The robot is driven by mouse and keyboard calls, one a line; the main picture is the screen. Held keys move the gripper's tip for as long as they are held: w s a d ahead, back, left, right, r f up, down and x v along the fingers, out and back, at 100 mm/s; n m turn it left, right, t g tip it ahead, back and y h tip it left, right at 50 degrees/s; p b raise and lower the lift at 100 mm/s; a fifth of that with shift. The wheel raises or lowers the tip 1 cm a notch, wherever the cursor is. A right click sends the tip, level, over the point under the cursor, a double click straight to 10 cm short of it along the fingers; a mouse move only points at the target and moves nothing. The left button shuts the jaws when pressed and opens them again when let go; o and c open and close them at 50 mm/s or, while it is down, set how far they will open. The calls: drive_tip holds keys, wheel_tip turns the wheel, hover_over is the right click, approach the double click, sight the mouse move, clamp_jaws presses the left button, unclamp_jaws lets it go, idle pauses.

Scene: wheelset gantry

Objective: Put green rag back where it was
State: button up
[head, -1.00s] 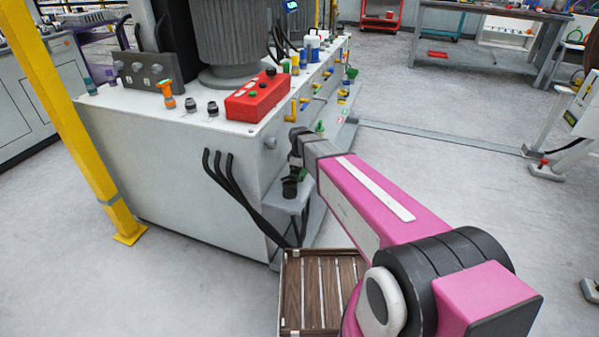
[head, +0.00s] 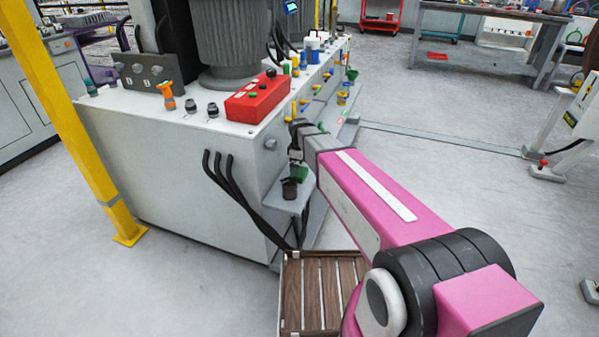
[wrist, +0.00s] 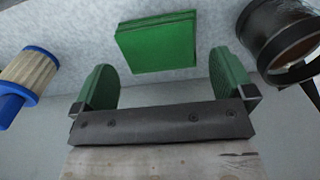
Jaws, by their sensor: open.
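The green rag (wrist: 156,40) looks like a flat folded square with layered edges. In the wrist view it lies on a grey surface, just beyond my gripper (wrist: 165,80) and centred between its fingers. The two green fingers are spread wide and nothing is between them; the rag looks apart from both. In the head view my gripper (head: 297,164) is at the near corner of the white machine, above a small grey shelf (head: 290,206). A green patch shows there, but I cannot tell whether it is rag or finger.
A dark cup (wrist: 282,42) stands close to the right finger; it also shows on the shelf in the head view (head: 289,189). A blue-ended ribbed cylinder (wrist: 30,75) is at left. Black hoses (head: 228,180) hang beside the shelf. A slatted wooden crate (head: 290,295) sits below.

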wheel_tip(320, 180, up, 8)
drive_tip(key=s+d+f+m, duration=0.3)
drive_tip(key=s+d+m, duration=0.4)
drive_tip(key=s+d, duration=0.2)
drive_tip(key=s+d+f+m, duration=0.4)
drive_tip(key=s+d+m, duration=0.3)
drive_tip(key=s+d, duration=0.2)
drive_tip(key=shift+s+d+f, duration=0.3)
drive_tip(key=shift+d, duration=0.25)
